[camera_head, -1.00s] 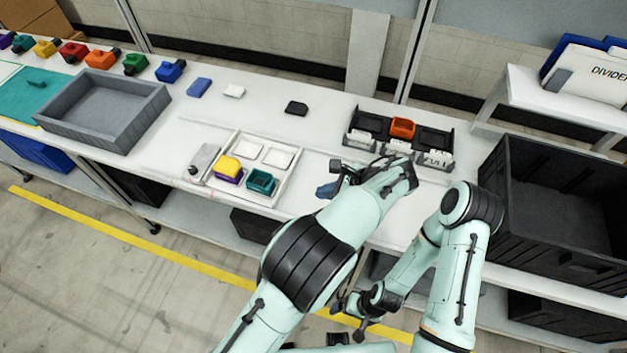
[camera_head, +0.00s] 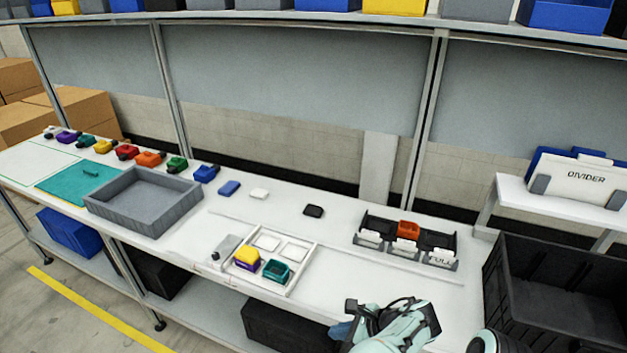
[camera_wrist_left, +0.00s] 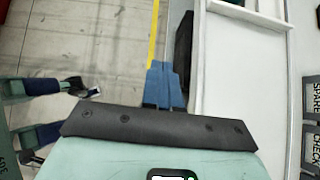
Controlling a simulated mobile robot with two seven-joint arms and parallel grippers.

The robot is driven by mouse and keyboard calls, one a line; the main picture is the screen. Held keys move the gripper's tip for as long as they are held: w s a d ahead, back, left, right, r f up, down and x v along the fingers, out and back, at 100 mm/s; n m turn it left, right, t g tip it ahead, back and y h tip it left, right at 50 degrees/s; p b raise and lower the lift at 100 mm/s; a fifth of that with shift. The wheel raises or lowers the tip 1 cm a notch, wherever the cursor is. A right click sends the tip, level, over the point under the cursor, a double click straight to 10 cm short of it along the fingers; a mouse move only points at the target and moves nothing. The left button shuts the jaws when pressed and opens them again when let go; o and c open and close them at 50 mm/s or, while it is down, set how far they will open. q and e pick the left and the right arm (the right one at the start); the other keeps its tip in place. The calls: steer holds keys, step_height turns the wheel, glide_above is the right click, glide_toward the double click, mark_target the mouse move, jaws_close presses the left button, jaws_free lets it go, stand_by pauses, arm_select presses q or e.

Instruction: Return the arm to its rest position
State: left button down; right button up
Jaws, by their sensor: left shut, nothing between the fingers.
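My left gripper (camera_head: 341,331) is at the bottom of the head view, by the front edge of the white workbench, with its blue fingertips to the left. In the left wrist view its two blue fingers (camera_wrist_left: 165,86) are together and hold nothing. They are over the grey floor and yellow line, beside the bench edge. Most of my left arm is below the head view. A rounded dark part of my arm shows at the bottom right.
A white tray (camera_head: 305,262) with a yellow-and-purple part and a teal part (camera_head: 277,270) is left of the gripper. A black three-slot rack (camera_head: 377,222) holds an orange part (camera_head: 409,229). A large black crate (camera_head: 560,265) stands right. A grey bin (camera_head: 150,220) is left.

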arm_select(q)
steer(key=s+a+f+n+g+h, duration=0.35)
steer(key=a+f, duration=0.25)
steer(key=f, duration=0.6)
steer(key=s+a+f+n+g+h, duration=0.3)
steer(key=s+a+f+n, duration=0.25)
steer(key=f, duration=0.65)
steer(key=s+a+f+n+t+h, duration=0.1)
steer(key=s+a+f+n+h, duration=0.1)
steer(key=s+n, duration=0.5)
steer(key=s+a+f+n+t+h, duration=0.1)
steer(key=s+a+f+n+h, duration=0.2)
steer(key=s+n, duration=0.5)
steer(key=shift+s+a+f+n, duration=0.3)
steer(key=shift+a+f+n, duration=0.65)
steer(key=shift+n, duration=0.35)
steer(key=shift+h, duration=0.25)
